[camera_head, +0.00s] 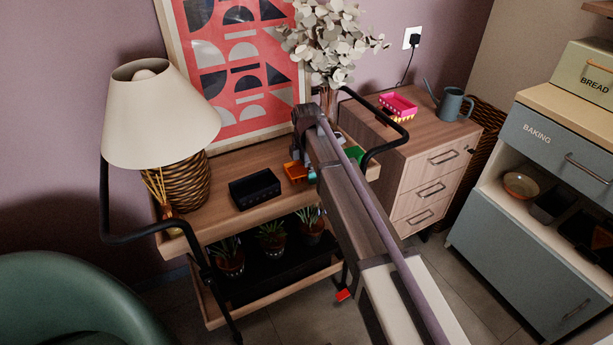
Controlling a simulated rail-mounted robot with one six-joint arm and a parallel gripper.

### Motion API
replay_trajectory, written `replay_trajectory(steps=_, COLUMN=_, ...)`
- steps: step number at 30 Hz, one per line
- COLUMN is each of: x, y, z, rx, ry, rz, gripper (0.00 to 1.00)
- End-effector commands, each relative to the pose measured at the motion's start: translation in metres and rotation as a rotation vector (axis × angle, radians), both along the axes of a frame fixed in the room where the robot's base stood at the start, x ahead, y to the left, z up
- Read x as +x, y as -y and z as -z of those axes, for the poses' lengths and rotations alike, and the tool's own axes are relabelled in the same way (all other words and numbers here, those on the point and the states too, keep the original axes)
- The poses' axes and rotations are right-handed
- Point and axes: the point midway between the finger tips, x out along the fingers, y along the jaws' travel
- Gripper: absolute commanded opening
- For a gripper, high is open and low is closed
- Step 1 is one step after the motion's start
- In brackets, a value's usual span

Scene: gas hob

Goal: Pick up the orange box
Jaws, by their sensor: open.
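The orange box (295,171) is small and sits on the wooden top of the trolley (231,214), below the framed picture. My arm comes in from the lower right and covers part of the trolley top just right of the box. My gripper (311,173) is mostly hidden by the arm; a small part of it shows close to the box's right side. It is open. I cannot tell whether it touches the box or is around it.
A black box (255,189) stands left of the orange box. A lamp (163,113) stands at the trolley's left end. A green object (354,153) lies right of my arm. Black handles (383,103) rise at the trolley's ends, and a vase of pale leaves (331,45) stands behind.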

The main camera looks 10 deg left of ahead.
Motion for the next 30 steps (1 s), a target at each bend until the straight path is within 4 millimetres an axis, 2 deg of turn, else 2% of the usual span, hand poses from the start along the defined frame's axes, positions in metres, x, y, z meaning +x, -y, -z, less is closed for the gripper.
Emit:
replay_trajectory(steps=2, x=0.000, y=0.000, z=-0.001, rx=0.000, ry=0.000, rz=0.000, gripper=0.97)
replay_trajectory(steps=16, x=0.000, y=0.000, z=-0.001, rx=0.000, ry=0.000, rz=0.000, gripper=0.52)
replay_trajectory(steps=24, x=0.000, y=0.000, z=-0.005, rx=0.000, ry=0.000, rz=0.000, gripper=0.52)
replay_trajectory(steps=26, x=0.000, y=0.000, z=-0.012, rx=0.000, ry=0.000, rz=0.000, gripper=0.52)
replay_trajectory(steps=30, x=0.000, y=0.000, z=-0.042, rx=0.000, ry=0.000, rz=0.000, gripper=0.52)
